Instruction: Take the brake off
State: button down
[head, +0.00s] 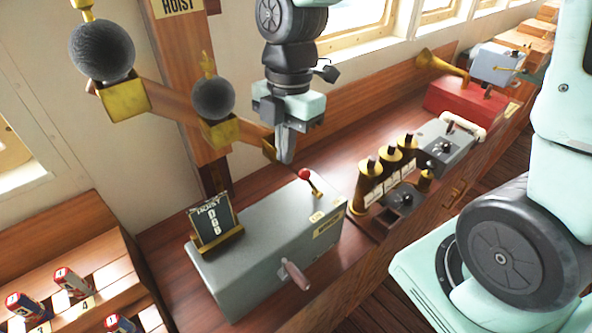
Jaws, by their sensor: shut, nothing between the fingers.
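A grey hoist box (265,240) sits on the wooden counter. A lever with a red knob (304,174) stands at its far right end, beside small yellow labels (327,227) too small to read surely; it appears to be the brake lever. My gripper (285,158) points down with its fingers together and nothing held. It shows above and slightly left of the red knob, apart from it in the picture; the exact depth gap is hard to tell.
A crank handle (295,276) sticks out of the box front, and a small HOIST sign (211,223) stands on its left end. Two dark balls (102,50) (213,98) sit on a beam at left. Brass levers (390,160) and a red box (465,100) stand to the right.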

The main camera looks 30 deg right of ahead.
aim_at(311, 184)
notch_tip(311, 184, down, 8)
jog(key=d+p, duration=0.2)
jog(key=p, duration=0.1)
jog(key=shift+w+d, duration=0.25)
jog(key=shift+w, duration=0.1)
jog(key=shift+p, duration=0.3)
